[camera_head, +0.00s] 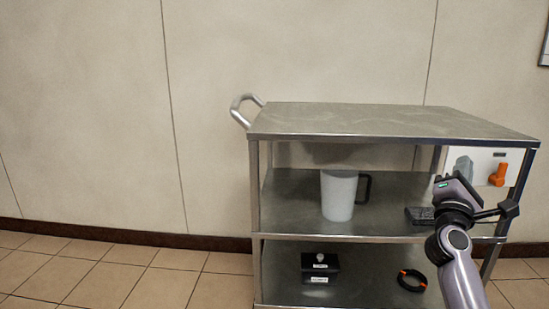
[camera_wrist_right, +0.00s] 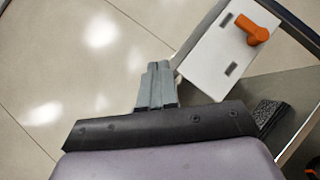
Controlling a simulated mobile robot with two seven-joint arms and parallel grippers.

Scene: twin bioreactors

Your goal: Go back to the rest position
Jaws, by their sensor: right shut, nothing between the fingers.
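My right gripper (camera_head: 463,164) is raised at the right side of a steel cart, in front of a white panel (camera_head: 513,158). Its grey fingers also show in the right wrist view (camera_wrist_right: 157,84), pressed together with nothing between them. In that view the fingers point toward the tiled floor, left of the panel. An orange handle (camera_head: 498,174) sits on the panel, to the right of the fingers and apart from them. My left gripper is out of view.
The steel cart (camera_head: 390,119) has a bare top. Its middle shelf holds a white jug (camera_head: 338,196) and a dark textured block (camera_head: 418,216). The lower shelf holds a black box (camera_head: 320,268) and a black ring (camera_head: 411,281). The floor at left is clear.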

